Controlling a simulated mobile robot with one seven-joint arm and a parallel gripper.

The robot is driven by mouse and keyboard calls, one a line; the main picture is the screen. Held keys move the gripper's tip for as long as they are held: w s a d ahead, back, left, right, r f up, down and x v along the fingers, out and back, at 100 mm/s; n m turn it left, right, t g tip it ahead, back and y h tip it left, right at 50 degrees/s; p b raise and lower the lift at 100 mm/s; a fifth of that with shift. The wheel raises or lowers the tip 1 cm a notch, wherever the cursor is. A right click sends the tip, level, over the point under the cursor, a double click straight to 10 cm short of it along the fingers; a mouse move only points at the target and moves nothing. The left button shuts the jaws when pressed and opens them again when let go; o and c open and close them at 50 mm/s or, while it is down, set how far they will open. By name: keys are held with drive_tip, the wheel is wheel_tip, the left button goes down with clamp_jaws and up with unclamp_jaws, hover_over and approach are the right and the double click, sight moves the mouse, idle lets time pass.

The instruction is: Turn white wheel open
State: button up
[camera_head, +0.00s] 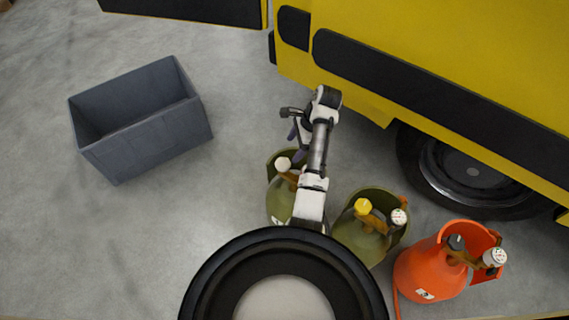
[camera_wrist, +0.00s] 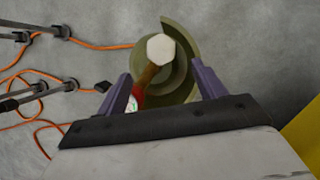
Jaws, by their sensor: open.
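The white wheel (camera_head: 283,163) is a small knob on top of an olive-green cylinder (camera_head: 278,200) at the middle of the head view. In the wrist view the white wheel (camera_wrist: 161,48) looks like a pale faceted disc, with a brown valve body (camera_wrist: 147,78) below it and the curved green collar around it. My gripper (camera_head: 297,134) is open, with its purple fingers close to the cylinder's top. In the wrist view my gripper (camera_wrist: 161,76) has one finger on each side, and the wheel lies beyond the tips, apart from both. My arm partly covers the cylinder in the head view.
A second green cylinder (camera_head: 358,238) with a yellow wheel (camera_head: 363,206) and an orange cylinder (camera_head: 430,272) stand to the right. A yellow vehicle (camera_head: 420,45) fills the upper right. A grey bin (camera_head: 150,140) stands left. Orange hose (camera_wrist: 95,46) lies on the floor.

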drive_tip(key=x, duration=0.9)
drive_tip(key=c, duration=1)
drive_tip(key=shift+o, duration=0.2)
drive_tip(key=shift+r+p, duration=0.1)
drive_tip(key=shift+p, duration=0.2)
